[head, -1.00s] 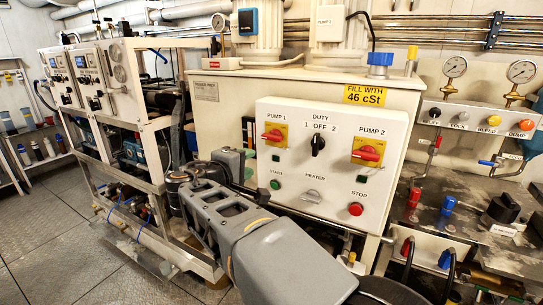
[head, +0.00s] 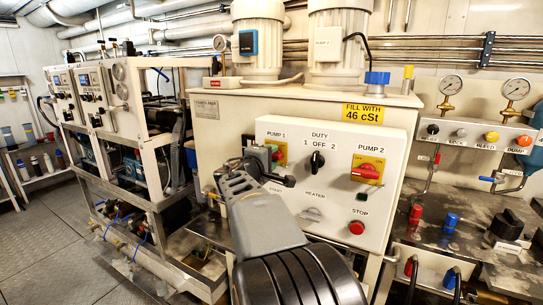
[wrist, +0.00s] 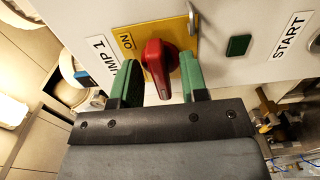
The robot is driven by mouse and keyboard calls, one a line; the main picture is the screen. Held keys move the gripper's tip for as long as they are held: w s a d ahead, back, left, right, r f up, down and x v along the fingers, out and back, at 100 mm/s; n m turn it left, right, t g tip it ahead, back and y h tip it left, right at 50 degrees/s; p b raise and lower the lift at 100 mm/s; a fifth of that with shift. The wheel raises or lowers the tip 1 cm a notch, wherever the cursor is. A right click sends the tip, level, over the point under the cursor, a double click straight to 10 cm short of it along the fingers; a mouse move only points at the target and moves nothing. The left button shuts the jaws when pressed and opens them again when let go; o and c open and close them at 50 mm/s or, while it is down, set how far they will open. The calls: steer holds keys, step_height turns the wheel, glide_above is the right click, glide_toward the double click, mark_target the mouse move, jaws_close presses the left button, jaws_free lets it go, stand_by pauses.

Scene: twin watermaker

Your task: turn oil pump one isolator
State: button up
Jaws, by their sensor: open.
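The pump one isolator is a red rotary handle (wrist: 157,68) on a yellow plate (wrist: 126,41), under the PUMP 1 label on the white control panel (head: 400,150). In the wrist view my gripper (wrist: 157,85) has its two green fingers apart, one on each side of the red handle. I cannot tell whether either finger touches it. In the head view my gripper (head: 272,155) is at the panel's upper left and hides most of this isolator. The matching pump two isolator (head: 366,171) is in plain view to the right.
The black duty knob (head: 317,160) is right of my gripper. The green start button (wrist: 238,45) is close to one finger in the wrist view. The heater switch (head: 312,213) and red stop button (head: 356,227) are lower on the panel. Floor is clear at left.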

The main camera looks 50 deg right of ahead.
steer(key=shift+w+d, duration=0.1)
steer(key=shift+d, duration=0.3)
steer(key=shift+c, duration=0.3)
jaws_close()
